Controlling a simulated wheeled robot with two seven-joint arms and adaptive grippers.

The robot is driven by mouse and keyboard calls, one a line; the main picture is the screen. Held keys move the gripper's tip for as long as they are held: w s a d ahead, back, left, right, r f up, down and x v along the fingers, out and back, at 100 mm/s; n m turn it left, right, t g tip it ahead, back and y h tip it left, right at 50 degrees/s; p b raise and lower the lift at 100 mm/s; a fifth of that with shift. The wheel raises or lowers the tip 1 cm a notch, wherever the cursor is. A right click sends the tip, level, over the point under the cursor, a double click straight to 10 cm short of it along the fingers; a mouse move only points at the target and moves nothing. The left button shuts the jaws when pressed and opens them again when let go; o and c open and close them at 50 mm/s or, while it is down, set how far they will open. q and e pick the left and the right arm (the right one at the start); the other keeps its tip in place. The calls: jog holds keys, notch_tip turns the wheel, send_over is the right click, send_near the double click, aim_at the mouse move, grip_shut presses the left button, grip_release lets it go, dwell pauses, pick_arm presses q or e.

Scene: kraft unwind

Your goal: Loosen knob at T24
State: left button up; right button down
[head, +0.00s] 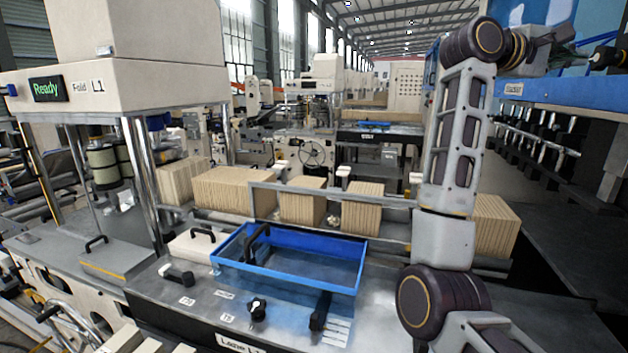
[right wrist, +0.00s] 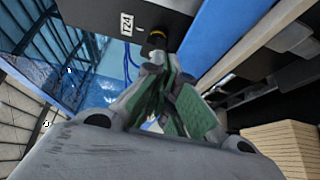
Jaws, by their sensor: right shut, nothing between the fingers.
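The T24 label (right wrist: 127,23) is on a dark panel at the top of the right wrist view. Beside it is a dark knob (right wrist: 155,40) with an orange ring at its base. My right gripper (right wrist: 157,68) is shut and empty, its tips just in front of the knob; I cannot tell whether they touch it. In the head view my right gripper (head: 568,48) is raised at the upper right, by the blue machine (head: 540,92). The T24 label cannot be made out there. My left gripper is not in view.
A bench with a blue tray (head: 290,283), a black knob (head: 257,308) and several handles lies in front. Stacks of ribbed tan blocks (head: 235,188) stand behind it. In the right wrist view a blue beam (right wrist: 222,42) runs close to the right of the knob.

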aim_at(607, 51)
dwell(0.4)
jog(key=shift+s+d+b, duration=0.15)
jog(key=shift+s+d, duration=0.2)
jog(key=shift+d, duration=0.75)
jog(key=shift+s+d+b, duration=0.1)
jog(key=shift+s+d, duration=0.3)
jog(key=shift+d, duration=0.7)
jog(key=shift+s+d+b, duration=0.15)
jog(key=shift+s+d, duration=0.2)
jog(key=shift+d, duration=0.75)
jog(key=shift+w+r+p, duration=0.15)
jog(key=shift+w+p, duration=0.3)
jog(key=shift+w, duration=0.05)
jog(key=shift+r, duration=0.65)
dwell(0.3)
jog(key=shift+s+d, duration=0.1)
jog(key=shift+s, duration=0.25)
dwell(0.6)
jog(key=w+a, duration=0.2)
jog(key=a, duration=0.4)
dwell(0.7)
